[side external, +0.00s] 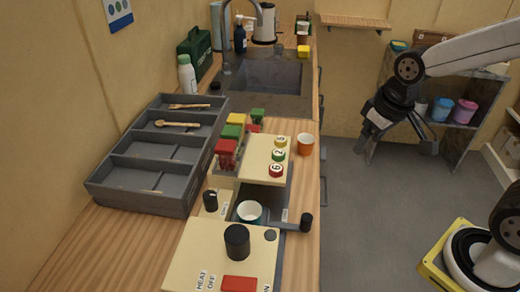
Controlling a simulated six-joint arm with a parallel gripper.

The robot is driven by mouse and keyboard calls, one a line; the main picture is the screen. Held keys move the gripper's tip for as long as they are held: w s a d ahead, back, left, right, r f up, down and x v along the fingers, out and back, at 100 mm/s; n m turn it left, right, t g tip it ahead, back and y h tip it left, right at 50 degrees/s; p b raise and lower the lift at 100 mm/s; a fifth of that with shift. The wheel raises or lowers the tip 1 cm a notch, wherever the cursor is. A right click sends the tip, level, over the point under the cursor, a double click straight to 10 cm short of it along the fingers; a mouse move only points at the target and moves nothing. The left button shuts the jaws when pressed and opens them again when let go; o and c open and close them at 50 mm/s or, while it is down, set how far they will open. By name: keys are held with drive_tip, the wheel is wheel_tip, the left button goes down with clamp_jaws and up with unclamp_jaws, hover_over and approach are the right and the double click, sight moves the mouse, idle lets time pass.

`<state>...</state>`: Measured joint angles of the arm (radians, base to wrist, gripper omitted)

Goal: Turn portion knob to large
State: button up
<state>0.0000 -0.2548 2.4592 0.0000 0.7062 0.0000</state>
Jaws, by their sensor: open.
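A cream machine (190,245) stands on the counter at the front. A large black knob (237,242) stands up from its top. A smaller black knob (210,201) sits behind it to the left, near small labels. The labels by the knobs are too small to read, so I cannot tell for sure which is the portion knob or where it points. My gripper (400,146) hangs in the air at the upper right, over the floor, well apart from the machine and the knobs. Its fingers are spread and nothing shows between them.
A red switch (240,283) sits at the machine's front. A white-rimmed cup (249,212) stands beside a black-ended handle (306,222). Numbered discs (279,154), an orange cup (305,144) and red- and green-topped containers are behind. A grey compartment tray (137,203) is left.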

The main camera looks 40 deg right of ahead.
drive_tip(key=r, duration=0.1)
drive_tip(key=m+g, duration=0.3)
drive_tip(key=m, duration=0.6)
hover_over(209, 195)
wheel_tip(209, 195, down, 4)
drive_tip(key=shift+r, duration=0.1)
drive_tip(key=shift+f, duration=0.55)
drive_tip(key=shift+f, duration=0.1)
drive_tip(key=shift+f, duration=3.75)
